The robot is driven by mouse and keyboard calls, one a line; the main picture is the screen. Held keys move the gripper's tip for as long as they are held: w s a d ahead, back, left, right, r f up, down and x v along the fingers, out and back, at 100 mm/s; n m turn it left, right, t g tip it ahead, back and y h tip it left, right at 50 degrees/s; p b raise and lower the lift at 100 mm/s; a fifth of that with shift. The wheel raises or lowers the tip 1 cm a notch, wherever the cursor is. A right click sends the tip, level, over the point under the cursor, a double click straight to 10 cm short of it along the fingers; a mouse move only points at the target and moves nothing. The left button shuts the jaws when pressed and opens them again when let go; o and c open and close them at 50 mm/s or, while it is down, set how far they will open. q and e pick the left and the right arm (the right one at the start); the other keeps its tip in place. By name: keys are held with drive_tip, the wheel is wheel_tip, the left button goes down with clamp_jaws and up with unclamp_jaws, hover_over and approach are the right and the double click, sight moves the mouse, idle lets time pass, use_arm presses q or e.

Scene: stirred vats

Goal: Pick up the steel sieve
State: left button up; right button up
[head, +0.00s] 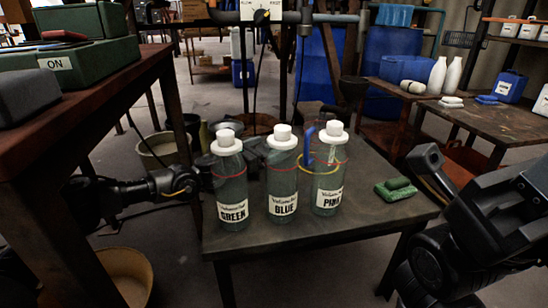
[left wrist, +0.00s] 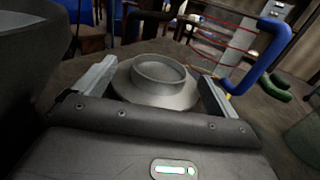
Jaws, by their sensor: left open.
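In the left wrist view a round grey metal piece with a raised ring, which looks like the steel sieve (left wrist: 162,76), lies between the fingers of my left gripper (left wrist: 160,85). The gripper is open, one finger on each side; I cannot tell whether either touches it. In the head view my left arm reaches in from the left behind the bottles, which mostly hide its gripper and the sieve. Part of my right arm shows at the right; its gripper is not visible.
The green bottle (head: 231,185), blue bottle (head: 281,180) and pink bottle (head: 328,180) stand on the small table (head: 380,218), close in front of my left gripper. A blue hooked tube (left wrist: 262,60) rises beside it. Green pads (head: 396,188) lie at the table's right.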

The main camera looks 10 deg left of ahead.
use_arm(q)
drive_tip(key=shift+w+d, duration=0.25)
drive_tip(key=shift+c, duration=0.5)
drive_tip(key=c, duration=1)
drive_tip(key=shift+r, duration=0.25)
